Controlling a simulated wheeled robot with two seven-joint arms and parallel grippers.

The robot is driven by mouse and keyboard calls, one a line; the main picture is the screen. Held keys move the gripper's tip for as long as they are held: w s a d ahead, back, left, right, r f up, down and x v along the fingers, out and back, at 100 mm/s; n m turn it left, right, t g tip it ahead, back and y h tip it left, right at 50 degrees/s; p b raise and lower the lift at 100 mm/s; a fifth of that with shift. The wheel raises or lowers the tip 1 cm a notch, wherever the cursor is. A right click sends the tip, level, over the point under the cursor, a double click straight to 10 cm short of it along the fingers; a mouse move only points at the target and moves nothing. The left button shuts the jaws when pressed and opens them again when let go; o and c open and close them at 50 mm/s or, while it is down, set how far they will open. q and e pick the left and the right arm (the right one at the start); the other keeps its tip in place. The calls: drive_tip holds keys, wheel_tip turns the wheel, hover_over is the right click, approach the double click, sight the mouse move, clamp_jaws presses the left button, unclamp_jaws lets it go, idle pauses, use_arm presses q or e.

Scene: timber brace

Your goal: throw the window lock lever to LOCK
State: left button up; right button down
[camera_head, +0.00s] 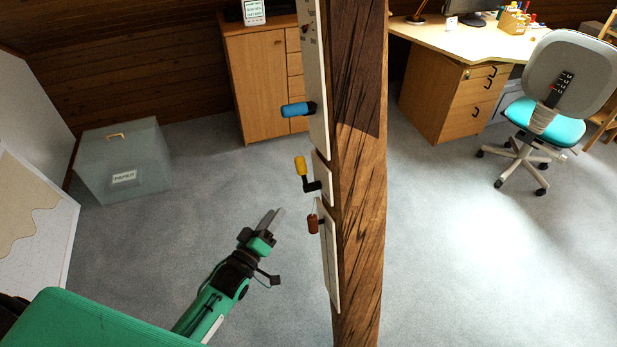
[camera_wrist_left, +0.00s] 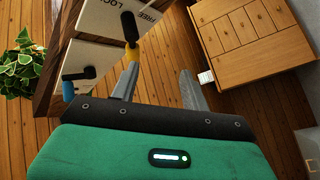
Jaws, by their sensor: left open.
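A wooden post (camera_head: 358,150) carries white panels with levers on its left side. The upper lever has a blue handle (camera_head: 294,110), the middle one a yellow handle (camera_head: 300,167) pointing up from a black pivot, and the lower piece is brown (camera_head: 313,224). In the left wrist view, a panel marked FREE and LOCK (camera_wrist_left: 105,18) bears a black lever with a yellow end (camera_wrist_left: 132,53). Which lever is the window lock is not readable in the head view. My left gripper (camera_head: 273,216) is open and empty, left of the post and below the yellow handle, apart from it.
A grey box (camera_head: 122,163) stands at the left, and a wooden cabinet (camera_head: 259,85) behind. A desk (camera_head: 470,45) and an office chair (camera_head: 550,120) are at the right. A plant (camera_wrist_left: 22,65) shows in the left wrist view.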

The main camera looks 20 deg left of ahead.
use_arm(q)
drive_tip(key=t, duration=0.1)
approach(298, 171)
drive_tip(key=s+f, duration=0.1)
drive_tip(key=s, duration=0.1)
drive_tip(key=shift+h, duration=0.3)
drive_tip(key=p+x, duration=0.1)
drive_tip(key=x, duration=0.3)
drive_tip(key=p+x, duration=0.1)
drive_tip(key=x, duration=0.3)
drive_tip(key=a+p+x, duration=0.1)
drive_tip(key=x, duration=0.3)
drive_tip(key=shift+w+r, duration=0.15)
drive_tip(key=shift+w, duration=0.05)
drive_tip(key=shift+x, duration=0.8)
drive_tip(key=c, duration=1)
clamp_jaws()
